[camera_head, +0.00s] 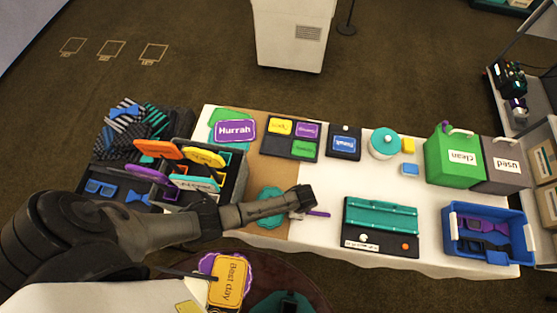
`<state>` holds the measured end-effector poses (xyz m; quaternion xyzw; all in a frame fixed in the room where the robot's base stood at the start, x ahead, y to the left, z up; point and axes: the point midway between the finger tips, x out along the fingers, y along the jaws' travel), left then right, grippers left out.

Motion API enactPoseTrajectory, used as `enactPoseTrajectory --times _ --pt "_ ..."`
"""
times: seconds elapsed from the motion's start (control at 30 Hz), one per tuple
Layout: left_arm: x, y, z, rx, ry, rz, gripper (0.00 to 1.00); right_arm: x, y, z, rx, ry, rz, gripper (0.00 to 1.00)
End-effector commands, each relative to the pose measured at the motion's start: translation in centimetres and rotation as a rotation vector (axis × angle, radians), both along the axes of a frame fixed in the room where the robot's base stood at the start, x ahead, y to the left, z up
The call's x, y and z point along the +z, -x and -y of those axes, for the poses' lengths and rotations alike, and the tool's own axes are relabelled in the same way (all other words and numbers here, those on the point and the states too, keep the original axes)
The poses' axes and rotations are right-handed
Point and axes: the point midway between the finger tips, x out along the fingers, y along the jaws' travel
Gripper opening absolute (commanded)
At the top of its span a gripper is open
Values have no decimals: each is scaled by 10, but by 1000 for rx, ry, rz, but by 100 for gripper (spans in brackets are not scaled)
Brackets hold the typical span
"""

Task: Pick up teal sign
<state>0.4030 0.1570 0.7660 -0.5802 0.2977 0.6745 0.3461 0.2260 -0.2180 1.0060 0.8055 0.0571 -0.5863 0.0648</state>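A teal sign (268,194) with a wavy edge lies on the brown strip of the white table, partly hidden under my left arm. A purple stick (318,214) shows to its right, beside the fingers; it may be the sign's handle, but the join is hidden. My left gripper (306,201) reaches in from the left, low over the table at the stick. I cannot tell whether its fingers are open or shut on the stick. Another teal sign (194,183) stands in the dark crate at left. My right gripper is not in view.
A "Hurrah" sign (236,130) lies behind the arm. A dark tray with a teal bar (381,216) sits right of the gripper, and a blue bin (488,234) farther right. A "Best day" sign (231,281) is in front. White table is clear just behind the gripper.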

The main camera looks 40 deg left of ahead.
Motion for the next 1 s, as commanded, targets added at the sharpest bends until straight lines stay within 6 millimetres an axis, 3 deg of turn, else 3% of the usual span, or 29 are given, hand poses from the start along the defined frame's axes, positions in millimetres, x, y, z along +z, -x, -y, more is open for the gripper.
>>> enactPoseTrajectory --times 0.07,0.5,0.87,1.0 --pt "0 0 0 0 0 0 43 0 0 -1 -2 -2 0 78" --pt "0 0 0 0 0 0 1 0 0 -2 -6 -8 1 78" --pt "0 0 0 0 0 0 0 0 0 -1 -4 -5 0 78" --pt "10 -1 0 0 0 2 0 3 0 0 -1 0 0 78"
